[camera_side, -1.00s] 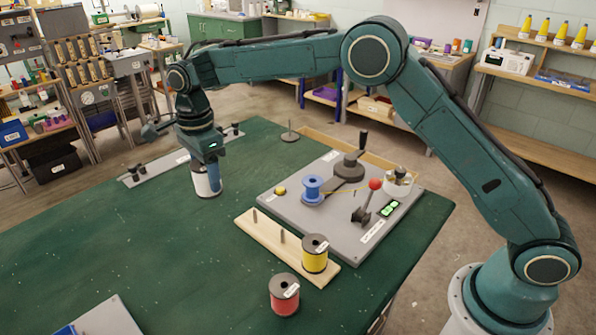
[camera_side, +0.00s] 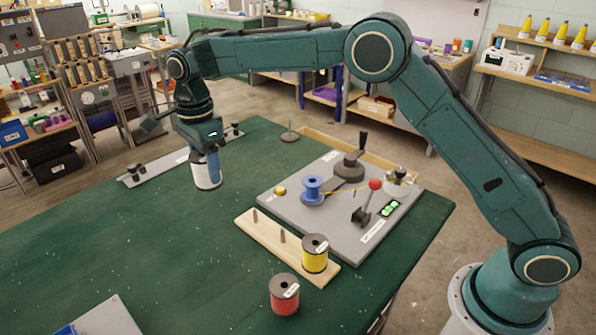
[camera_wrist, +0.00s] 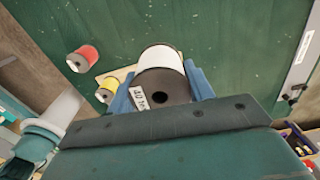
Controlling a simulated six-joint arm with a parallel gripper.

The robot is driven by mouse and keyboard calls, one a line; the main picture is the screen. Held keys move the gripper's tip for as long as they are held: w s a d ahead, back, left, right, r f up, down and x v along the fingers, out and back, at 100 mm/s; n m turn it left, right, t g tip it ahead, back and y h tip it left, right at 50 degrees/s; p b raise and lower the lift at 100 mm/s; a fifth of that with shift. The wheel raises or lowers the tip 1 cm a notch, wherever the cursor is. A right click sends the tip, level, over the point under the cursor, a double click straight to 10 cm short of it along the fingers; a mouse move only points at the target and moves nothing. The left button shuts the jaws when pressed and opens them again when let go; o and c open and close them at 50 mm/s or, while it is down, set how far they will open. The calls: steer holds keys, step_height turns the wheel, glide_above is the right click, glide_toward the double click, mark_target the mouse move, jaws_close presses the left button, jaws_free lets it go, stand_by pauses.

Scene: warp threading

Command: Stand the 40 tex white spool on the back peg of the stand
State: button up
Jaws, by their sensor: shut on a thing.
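The white spool (camera_side: 207,174) has a dark flange, and a label reading 40 shows on it in the wrist view (camera_wrist: 162,60). My gripper (camera_side: 206,160) is shut on it, with a blue finger on each side in the wrist view (camera_wrist: 163,85). The spool hangs upright, seemingly just above the green table; the exact gap is hard to tell. The wooden stand (camera_side: 262,235) lies to the right of the gripper. Two of its pegs are bare: the back peg (camera_side: 255,215) and the middle peg (camera_side: 282,236). A yellow spool (camera_side: 315,254) stands at its front end.
A red spool (camera_side: 284,294) stands on the table in front of the stand. Behind the stand is a grey plate (camera_side: 335,225) with a blue spool (camera_side: 312,189), a crank and a red-knobbed lever (camera_side: 367,202).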

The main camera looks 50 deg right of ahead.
steer(key=d+f, duration=0.6)
steer(key=d, duration=0.1)
steer(key=d+f, duration=0.2)
steer(key=d, duration=0.1)
steer(key=shift+s+d+f, duration=0.25)
steer(key=shift+s+f, duration=0.1)
steer(key=shift+f, duration=0.05)
steer(key=shift+f, duration=0.2)
steer(key=shift+f, duration=3.8)
steer(key=shift+f, duration=0.75)
steer(key=o, duration=1.1)
steer(key=shift+r, duration=0.1)
